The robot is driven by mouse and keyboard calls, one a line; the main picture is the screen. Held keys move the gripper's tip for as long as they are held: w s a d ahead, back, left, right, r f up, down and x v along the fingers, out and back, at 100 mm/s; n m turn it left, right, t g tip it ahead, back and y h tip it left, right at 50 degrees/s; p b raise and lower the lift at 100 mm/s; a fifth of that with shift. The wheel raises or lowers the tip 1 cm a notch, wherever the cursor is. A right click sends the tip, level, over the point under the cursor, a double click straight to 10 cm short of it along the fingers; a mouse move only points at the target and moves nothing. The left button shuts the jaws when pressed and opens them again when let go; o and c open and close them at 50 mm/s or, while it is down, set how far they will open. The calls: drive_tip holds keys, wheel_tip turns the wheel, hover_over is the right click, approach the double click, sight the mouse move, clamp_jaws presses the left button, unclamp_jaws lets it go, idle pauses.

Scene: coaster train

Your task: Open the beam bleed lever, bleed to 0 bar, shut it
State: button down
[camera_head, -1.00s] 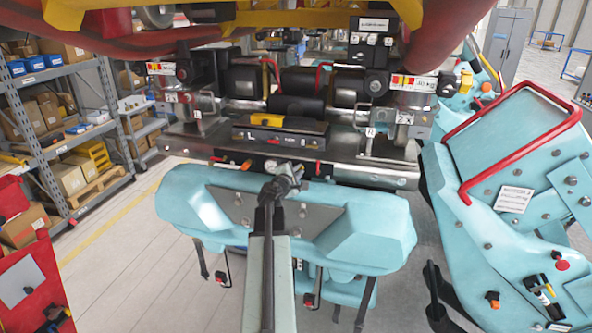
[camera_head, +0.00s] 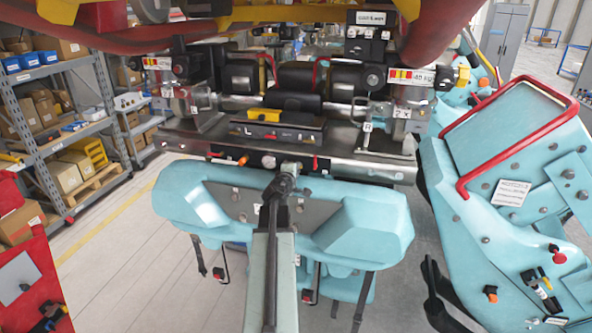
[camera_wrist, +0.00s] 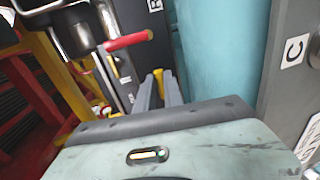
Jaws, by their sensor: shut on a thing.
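The grey metal beam (camera_head: 200,142) runs across the middle of the head view. On its front face are an orange lever (camera_head: 243,160), a small round white gauge (camera_head: 268,161) and a red lever (camera_head: 315,164). The gauge's reading is too small to tell. My gripper (camera_wrist: 162,88) reaches up to the beam between gauge and red lever. In the wrist view its two grey fingers are shut on a small yellowish part, apparently the bleed lever, mostly hidden. In the head view, my wrist hides the fingertips. A red handle (camera_wrist: 128,40) is left of the fingers.
Turquoise seat shells (camera_head: 185,200) hang in front of and below the beam. A turquoise body with a red bar (camera_head: 520,185) stands close on the right. Shelves (camera_head: 55,130) line the left.

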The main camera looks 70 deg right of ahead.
drive_tip(key=c, duration=1.5)
unclamp_jaws()
drive_tip(key=shift+o, duration=0.2)
drive_tip(key=a, duration=0.2)
drive_tip(key=a+r+p, duration=0.1)
drive_tip(key=a, duration=0.4)
drive_tip(key=shift+s+a+r+p, duration=0.3)
drive_tip(key=shift+a, duration=0.05)
drive_tip(key=shift+d, duration=0.1)
drive_tip(key=shift+f, duration=0.1)
